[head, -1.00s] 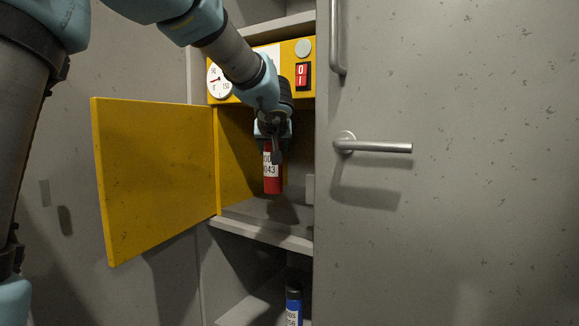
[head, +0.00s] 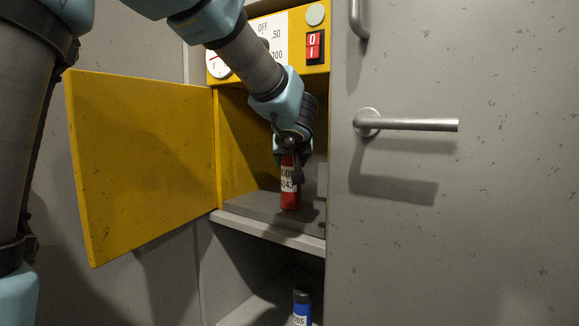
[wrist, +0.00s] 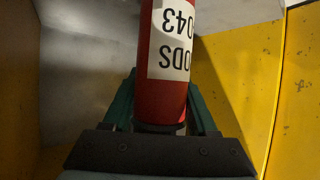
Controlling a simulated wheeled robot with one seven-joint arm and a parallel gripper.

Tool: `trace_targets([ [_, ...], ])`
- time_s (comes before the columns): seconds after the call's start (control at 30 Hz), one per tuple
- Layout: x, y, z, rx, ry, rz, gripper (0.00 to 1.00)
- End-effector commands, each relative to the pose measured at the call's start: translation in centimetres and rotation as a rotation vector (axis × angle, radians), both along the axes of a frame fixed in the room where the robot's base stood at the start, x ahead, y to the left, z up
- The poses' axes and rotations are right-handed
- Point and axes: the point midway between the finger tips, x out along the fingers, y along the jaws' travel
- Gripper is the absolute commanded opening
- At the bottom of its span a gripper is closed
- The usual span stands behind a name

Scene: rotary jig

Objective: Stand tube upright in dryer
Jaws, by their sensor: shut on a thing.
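A red tube (head: 289,196) with a white label hangs upright in my gripper (head: 291,158), inside the open yellow dryer (head: 233,130). Its lower end is at or just above the grey dryer floor (head: 256,206); I cannot tell whether it touches. In the wrist view the red tube (wrist: 164,95) stands between the two fingers of my gripper (wrist: 160,112), which are shut on its upper end. The far end of the tube is out of the wrist view.
The yellow dryer door (head: 145,160) stands wide open to the left. A grey cabinet door with a lever handle (head: 410,124) is close on the right. A blue tube (head: 302,308) stands on the lower shelf. A red switch (head: 314,47) is above the opening.

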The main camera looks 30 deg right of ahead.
Motion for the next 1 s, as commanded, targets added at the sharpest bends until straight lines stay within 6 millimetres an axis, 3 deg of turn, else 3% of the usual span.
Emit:
trace_targets([
  [0.47,-0.26,0.06,-0.38,-0.002,0.0,0.001,0.0],
  [0.5,-0.28,0.07,-0.37,-0.001,0.0,0.0,0.61],
  [0.77,-0.27,0.06,-0.31,-0.001,0.0,0.0,0.89],
  [1.0,-0.26,0.07,-0.24,-0.001,0.0,0.0,0.89],
])
